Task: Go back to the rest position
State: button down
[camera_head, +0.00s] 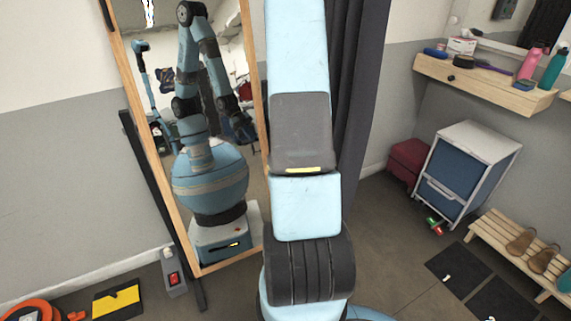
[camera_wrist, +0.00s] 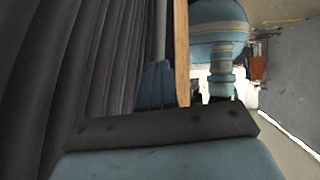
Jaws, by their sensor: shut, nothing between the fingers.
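My gripper (camera_wrist: 157,70) shows in the wrist view as dark blue fingers above a dark bar, shut with nothing between them. In the camera_head view my raised arm fills the middle, and the gripper itself is out of the frame. A tall wood-framed mirror (camera_head: 181,222) stands left of my arm and reflects my body and bent arm. In the wrist view the mirror's wooden edge (camera_wrist: 181,45) runs upright just right of the fingers, with my reflection beyond it. Dark curtain folds (camera_wrist: 70,70) fill the left of that view.
The dark curtain (camera_head: 362,80) hangs right of my arm. A blue and white drawer unit (camera_head: 462,165), a red pouf (camera_head: 407,160), a wooden shoe rack (camera_head: 500,243) and a wall shelf (camera_head: 485,83) stand right. A red-switched power box (camera_head: 174,277) lies left.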

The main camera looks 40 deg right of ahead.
dwell(0.3)
jog(key=w+a+r+n+y, duration=0.1)
jog(key=a+r, duration=0.7)
jog(key=r, duration=0.3)
jog(key=a+r+n+y, duration=0.1)
jog(key=a+r, duration=0.7)
jog(key=r, duration=0.4)
jog(key=s+a+r+n+y, duration=0.1)
jog(key=s+a+r+y, duration=0.1)
jog(key=s+a+r, duration=1.1)
jog(key=s, duration=0.3)
jog(key=shift+s+a+g, duration=0.15)
jog(key=shift+a+g, duration=0.15)
jog(key=shift+g, duration=0.1)
jog(key=shift+r, duration=0.1)
